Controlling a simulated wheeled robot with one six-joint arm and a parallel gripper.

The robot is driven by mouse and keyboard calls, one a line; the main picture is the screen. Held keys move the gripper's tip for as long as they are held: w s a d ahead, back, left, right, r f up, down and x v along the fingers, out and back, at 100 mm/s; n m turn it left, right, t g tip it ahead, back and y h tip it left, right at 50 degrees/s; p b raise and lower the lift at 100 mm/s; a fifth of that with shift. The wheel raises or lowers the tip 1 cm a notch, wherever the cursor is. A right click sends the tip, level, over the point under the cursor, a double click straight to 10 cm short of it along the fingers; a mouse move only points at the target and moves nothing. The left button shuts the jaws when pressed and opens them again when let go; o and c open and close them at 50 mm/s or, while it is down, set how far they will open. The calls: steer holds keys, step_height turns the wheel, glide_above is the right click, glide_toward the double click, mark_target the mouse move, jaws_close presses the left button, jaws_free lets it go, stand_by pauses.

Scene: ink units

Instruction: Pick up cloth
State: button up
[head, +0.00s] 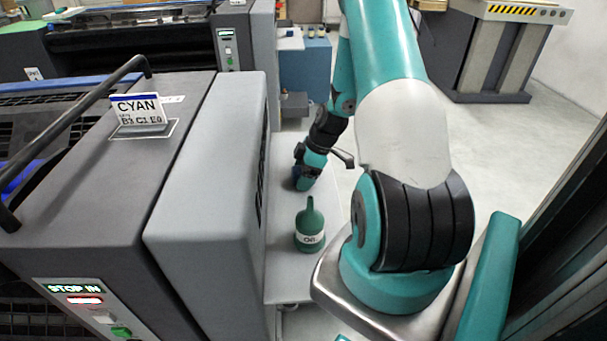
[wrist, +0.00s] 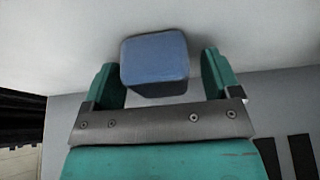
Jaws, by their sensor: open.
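The cloth (wrist: 154,62) shows in the wrist view as a blue, block-shaped piece on a pale surface. It lies between the two teal fingers of my gripper (wrist: 160,75), which are apart, with a small gap visible on the right side. Whether the left finger touches it I cannot tell. In the head view my gripper (head: 304,177) points down at the grey side shelf, and it mostly hides the cloth there.
A green oil bottle (head: 310,228) stands on the shelf (head: 288,268), nearer than my gripper. The grey CYAN ink unit (head: 205,170) rises along the shelf's left side. Small items stand on a blue cabinet (head: 306,70) behind. Open floor lies to the right.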

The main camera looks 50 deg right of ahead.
steer(key=shift+c, duration=0.5)
steer(key=c, duration=1)
steer(key=shift+r, duration=0.1)
step_height(320, 180, up, 20)
steer(key=shift+f+b, duration=0.1)
steer(key=shift+b, duration=0.2)
steer(key=shift+o, duration=1.4)
steer(key=shift+c, duration=0.5)
